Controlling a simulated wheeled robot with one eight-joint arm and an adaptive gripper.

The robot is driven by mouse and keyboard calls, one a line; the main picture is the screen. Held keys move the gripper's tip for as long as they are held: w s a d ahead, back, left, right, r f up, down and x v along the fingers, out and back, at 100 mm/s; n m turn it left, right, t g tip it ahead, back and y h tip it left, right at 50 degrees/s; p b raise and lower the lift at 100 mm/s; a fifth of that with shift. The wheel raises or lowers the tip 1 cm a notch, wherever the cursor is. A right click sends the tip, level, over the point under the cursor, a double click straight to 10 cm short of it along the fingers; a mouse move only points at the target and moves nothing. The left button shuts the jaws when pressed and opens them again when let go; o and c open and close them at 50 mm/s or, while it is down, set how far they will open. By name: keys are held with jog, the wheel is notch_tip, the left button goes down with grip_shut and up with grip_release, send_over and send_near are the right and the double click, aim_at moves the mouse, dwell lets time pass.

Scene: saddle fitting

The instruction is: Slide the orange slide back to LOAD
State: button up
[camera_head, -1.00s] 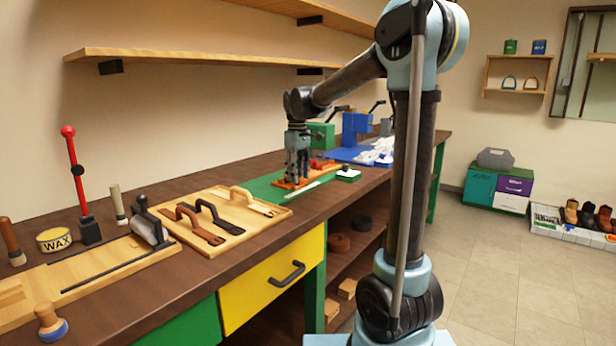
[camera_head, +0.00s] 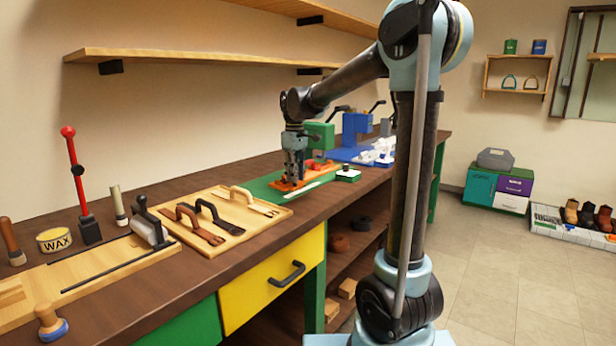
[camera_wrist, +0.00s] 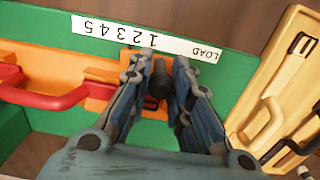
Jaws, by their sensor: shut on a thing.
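The orange slide (camera_wrist: 102,98) lies on the green base (camera_wrist: 236,112) in the wrist view, beside a white scale strip (camera_wrist: 120,32) marked LOAD and 1 to 5. A dark upright knob (camera_wrist: 159,80) stands at the slide. My gripper (camera_wrist: 160,92) is shut on this knob, one finger on each side. The knob is level with the part of the strip between LOAD and 1. The fingers hide part of the slide. In the head view, my gripper (camera_head: 293,177) is low over the orange slide (camera_head: 283,186) on the bench.
A red handle (camera_wrist: 45,98) is left of my gripper in the wrist view. A wooden board (camera_head: 232,238) with strap-like pieces lies left of the green base in the head view. A blue tray (camera_head: 345,154) with white pieces and a green device (camera_head: 320,135) are beyond.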

jog(key=shift+s+a, duration=1.05)
jog(key=shift+s, duration=0.15)
jog(key=shift+s+a, duration=1.05)
jog(key=shift+s, duration=0.3)
jog(key=shift+s+a, duration=0.95)
jog(key=shift+s, duration=0.25)
jog(key=shift+o, duration=1.3)
jog(key=shift+s+a, duration=0.25)
jog(key=shift+s, duration=0.1)
